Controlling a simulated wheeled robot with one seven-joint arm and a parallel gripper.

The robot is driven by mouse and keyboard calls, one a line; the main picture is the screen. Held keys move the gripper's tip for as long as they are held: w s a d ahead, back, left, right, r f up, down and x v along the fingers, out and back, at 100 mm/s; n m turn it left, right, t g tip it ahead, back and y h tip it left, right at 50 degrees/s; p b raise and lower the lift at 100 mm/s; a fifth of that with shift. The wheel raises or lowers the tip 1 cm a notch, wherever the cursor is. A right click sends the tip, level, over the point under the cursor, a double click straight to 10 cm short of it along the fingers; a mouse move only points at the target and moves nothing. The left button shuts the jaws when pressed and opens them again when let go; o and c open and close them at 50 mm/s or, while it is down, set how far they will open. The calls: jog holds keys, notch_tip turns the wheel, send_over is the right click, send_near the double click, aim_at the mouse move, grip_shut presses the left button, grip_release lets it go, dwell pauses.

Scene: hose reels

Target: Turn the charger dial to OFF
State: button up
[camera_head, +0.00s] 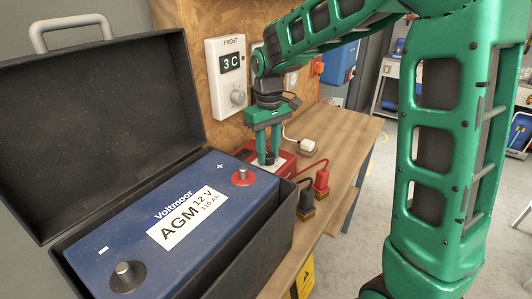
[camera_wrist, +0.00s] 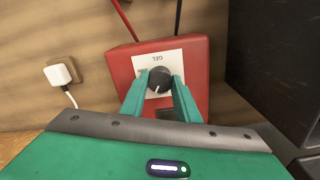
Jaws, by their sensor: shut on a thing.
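The charger is a red box (camera_head: 287,166) on the wooden bench, behind the battery. In the wrist view the red charger (camera_wrist: 121,66) has a white plate (camera_wrist: 176,58) on its face, with "GEL" upside down at the top. The black dial (camera_wrist: 160,76) sits in the middle of that plate. My gripper (camera_wrist: 159,88) is shut on the dial, with one green finger on each side. In the head view my gripper (camera_head: 267,162) points down onto the charger, and the dial is hidden by the fingers. Other dial markings are covered or too small to read.
A blue battery (camera_head: 135,240) stands in an open black case (camera_head: 95,100) at left. Red (camera_head: 321,180) and black (camera_head: 306,198) clamps stand right of the charger. A frost thermostat (camera_head: 227,77) is on the wall behind. A white plug (camera_head: 302,146) is nearby.

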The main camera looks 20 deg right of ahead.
aim_at(268, 155)
jog(key=n, duration=0.6)
jog(key=shift+n, duration=0.3)
dwell(0.4)
jog(key=o, duration=1.1)
jog(key=shift+c, duration=0.2)
notch_tip(268, 155, up, 11)
jog(key=shift+f, duration=0.15)
